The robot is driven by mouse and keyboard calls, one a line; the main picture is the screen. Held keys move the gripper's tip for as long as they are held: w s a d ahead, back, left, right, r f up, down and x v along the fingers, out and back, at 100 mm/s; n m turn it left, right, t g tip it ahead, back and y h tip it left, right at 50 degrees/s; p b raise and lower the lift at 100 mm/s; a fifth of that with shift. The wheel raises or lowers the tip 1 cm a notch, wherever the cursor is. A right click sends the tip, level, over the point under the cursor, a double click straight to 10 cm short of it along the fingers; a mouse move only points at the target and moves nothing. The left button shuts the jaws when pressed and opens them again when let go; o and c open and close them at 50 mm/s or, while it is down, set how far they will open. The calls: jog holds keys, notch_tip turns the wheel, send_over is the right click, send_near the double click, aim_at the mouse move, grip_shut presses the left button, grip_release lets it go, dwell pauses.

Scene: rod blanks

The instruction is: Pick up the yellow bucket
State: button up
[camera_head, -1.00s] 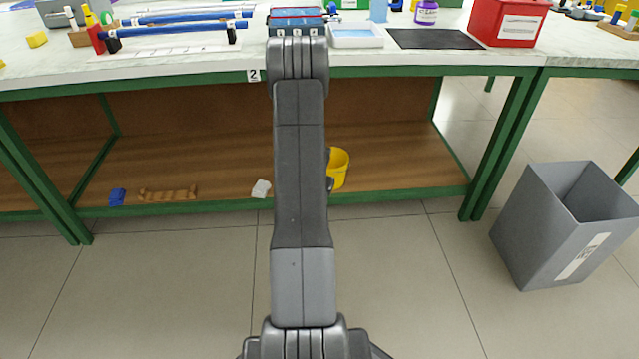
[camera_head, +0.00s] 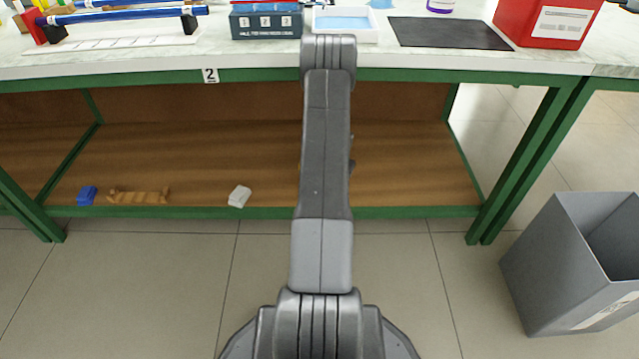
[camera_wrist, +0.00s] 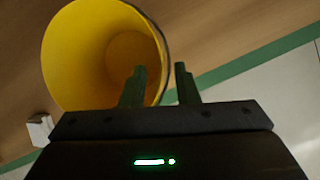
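The yellow bucket (camera_wrist: 100,50) shows large in the wrist view, its round mouth facing the camera and its inside visible. My gripper (camera_wrist: 160,78) is open, with two dark fingers apart. The bucket's right rim appears between the fingers: the left finger overlaps the mouth and the right finger is outside it. I cannot tell whether either finger touches the wall. Nothing appears gripped. In the head view my arm hides almost all of the bucket and my gripper.
The wooden lower shelf (camera_head: 230,160) has a green front rail (camera_head: 180,212). A white block (camera_head: 239,196), wooden rack (camera_head: 139,196) and blue block (camera_head: 87,195) lie on it. The tabletop (camera_head: 270,60) is above. A grey bin (camera_head: 545,265) stands right on open floor.

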jog(key=shift+x, duration=2.4)
jog(key=shift+a, duration=0.1)
grip_shut()
